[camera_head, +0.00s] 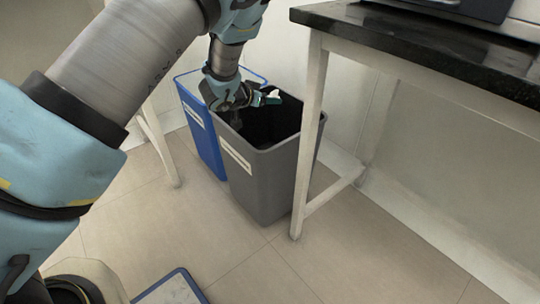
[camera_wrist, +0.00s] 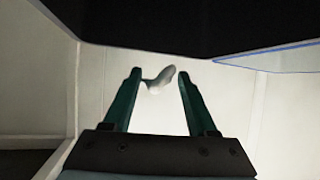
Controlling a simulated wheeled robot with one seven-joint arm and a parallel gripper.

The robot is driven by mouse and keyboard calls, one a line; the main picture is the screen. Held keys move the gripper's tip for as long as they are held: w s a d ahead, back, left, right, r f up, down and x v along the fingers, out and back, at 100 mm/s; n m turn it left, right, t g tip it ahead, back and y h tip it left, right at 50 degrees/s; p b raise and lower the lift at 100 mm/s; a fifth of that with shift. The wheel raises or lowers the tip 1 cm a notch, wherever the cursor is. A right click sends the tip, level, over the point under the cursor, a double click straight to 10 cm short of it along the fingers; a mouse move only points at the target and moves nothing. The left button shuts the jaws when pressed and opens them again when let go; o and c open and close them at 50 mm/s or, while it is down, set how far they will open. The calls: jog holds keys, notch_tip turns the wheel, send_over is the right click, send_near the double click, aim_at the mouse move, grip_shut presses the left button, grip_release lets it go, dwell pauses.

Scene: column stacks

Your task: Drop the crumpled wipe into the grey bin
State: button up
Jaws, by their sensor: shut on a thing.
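The grey bin (camera_head: 268,185) stands on the floor with its top open and a white label on its front. My gripper (camera_head: 268,98) is over the bin's opening, near the rim in the picture. It is shut on the crumpled wipe, a small whitish piece (camera_head: 275,91). In the wrist view the wipe (camera_wrist: 160,78) shows between the two green fingertips of my gripper (camera_wrist: 160,80). The inside of the bin is dark, and its bottom cannot be made out.
A blue bin (camera_head: 204,140) stands against the grey bin's left side. A table with a black top (camera_head: 440,50) and a pale leg (camera_head: 308,140) stands close on the right. A blue-edged object (camera_head: 170,288) lies at the bottom.

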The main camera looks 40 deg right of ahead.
notch_tip(320, 180, down, 5)
jog(key=b, duration=0.4)
jog(key=shift+f, duration=0.1)
jog(key=o, duration=1.4)
jog(key=shift+c, duration=0.2)
jog(key=p+v, duration=0.3)
jog(key=v, duration=0.8)
